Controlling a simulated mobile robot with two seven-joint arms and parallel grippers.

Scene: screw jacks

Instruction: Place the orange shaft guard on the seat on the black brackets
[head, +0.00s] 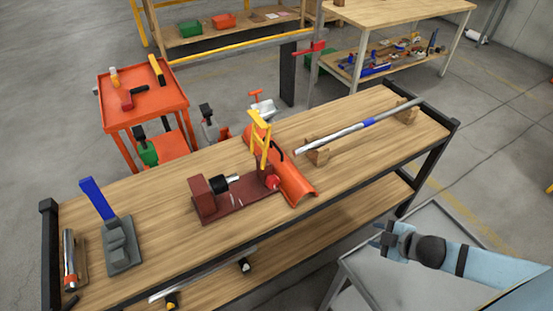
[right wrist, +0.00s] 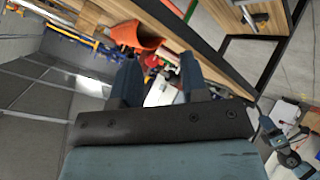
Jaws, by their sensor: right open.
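The orange shaft guard (head: 294,182), a curved trough-shaped shell, lies on the wooden workbench right of a dark red machine base (head: 207,209). A yellow frame stands in front of part of it. An orange curved piece, seemingly the guard, shows in the right wrist view (right wrist: 137,36). Small black fittings (head: 244,265) show with a silver rod below the bench's front edge; I cannot tell whether they are the black brackets with the seat. My right gripper (head: 379,239) is open and empty, right of the bench front and apart from the guard. My left gripper is out of view.
A silver shaft with a blue band (head: 370,121) rests on wooden blocks at the bench's right end. A grey jack with a blue handle (head: 122,245) stands on the left. The yellow frame (head: 260,140) rises beside the guard. An orange cart (head: 145,103) stands behind.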

